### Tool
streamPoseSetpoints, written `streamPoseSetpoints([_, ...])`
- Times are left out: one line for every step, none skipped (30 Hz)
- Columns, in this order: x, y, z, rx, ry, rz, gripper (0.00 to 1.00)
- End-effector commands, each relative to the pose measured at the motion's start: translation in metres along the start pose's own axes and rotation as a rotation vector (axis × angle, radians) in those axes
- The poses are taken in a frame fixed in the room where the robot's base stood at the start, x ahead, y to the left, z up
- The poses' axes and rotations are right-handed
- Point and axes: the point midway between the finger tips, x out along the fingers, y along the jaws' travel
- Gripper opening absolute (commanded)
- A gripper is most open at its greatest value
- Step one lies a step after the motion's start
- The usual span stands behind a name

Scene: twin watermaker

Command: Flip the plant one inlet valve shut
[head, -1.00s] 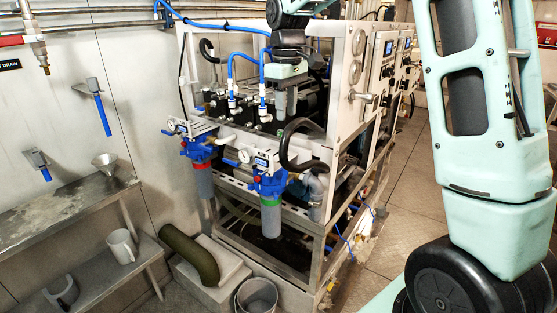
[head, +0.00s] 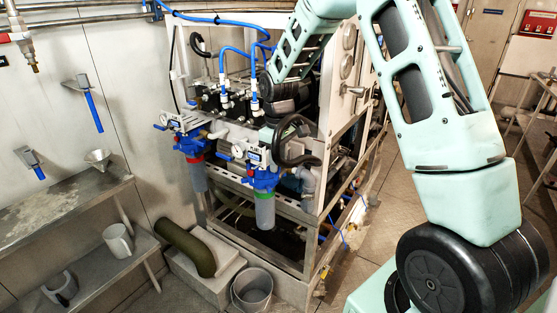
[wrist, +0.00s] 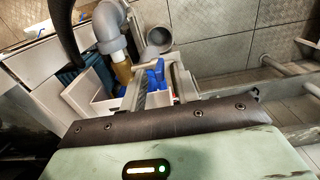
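Two blue filter heads sit on the front of the white frame in the head view. The left one (head: 190,143) has a red ring, the right one (head: 262,178) a green ring. Each has a white label plate above it and a small blue handle at its left, one by the left plate (head: 160,127) and one by the right plate (head: 225,157). The label text is too small to read surely. My gripper's fingertips are hidden in the head view. In the wrist view my gripper (wrist: 158,82) is open, with blue parts (wrist: 156,76) seen beyond and between its fingers; contact cannot be told.
A black hose loop (head: 291,140) and grey pipe elbow (head: 308,178) lie right of the right filter. A grey bucket (head: 252,292) stands on the floor below. A metal bench (head: 75,200) runs along the left wall. Blue tubes (head: 235,52) arch above the filters.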

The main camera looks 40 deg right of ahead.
Motion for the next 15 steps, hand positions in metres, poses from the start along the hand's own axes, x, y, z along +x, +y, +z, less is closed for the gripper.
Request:
streamPoseSetpoints([0.0034,-0.0002,0.0003,0.000,-0.001,-0.001,0.31])
streamPoseSetpoints([0.0051,-0.0002,0.0003,0.000,-0.001,-0.001,0.31])
streamPoseSetpoints([0.0069,-0.0002,0.0003,0.000,-0.001,0.000,0.31])
streamPoseSetpoints([0.0079,-0.0001,0.0003,0.000,-0.001,0.000,0.31])
streamPoseSetpoints([0.0086,-0.0001,0.0002,0.000,0.000,0.000,0.31])
streamPoseSetpoints([0.0091,-0.0001,0.0002,0.000,0.000,0.000,0.31])
streamPoseSetpoints([0.0093,-0.0001,0.0002,0.000,0.000,0.000,0.31])
streamPoseSetpoints([0.0094,-0.0001,0.0002,0.000,0.000,0.000,0.31])
streamPoseSetpoints([0.0093,0.0000,0.0002,0.000,0.000,0.000,0.31])
streamPoseSetpoints([0.0093,0.0000,0.0002,0.000,0.000,0.000,0.31])
streamPoseSetpoints([0.0092,0.0000,0.0002,0.000,0.000,0.000,0.31])
streamPoseSetpoints([0.0092,0.0000,0.0002,0.000,0.000,0.000,0.31])
streamPoseSetpoints([0.0091,-0.0001,0.0002,0.000,0.000,0.000,0.23])
streamPoseSetpoints([0.0091,0.0000,0.0002,0.000,0.000,0.000,0.14])
streamPoseSetpoints([0.0090,0.0000,0.0002,0.000,0.000,0.000,0.03])
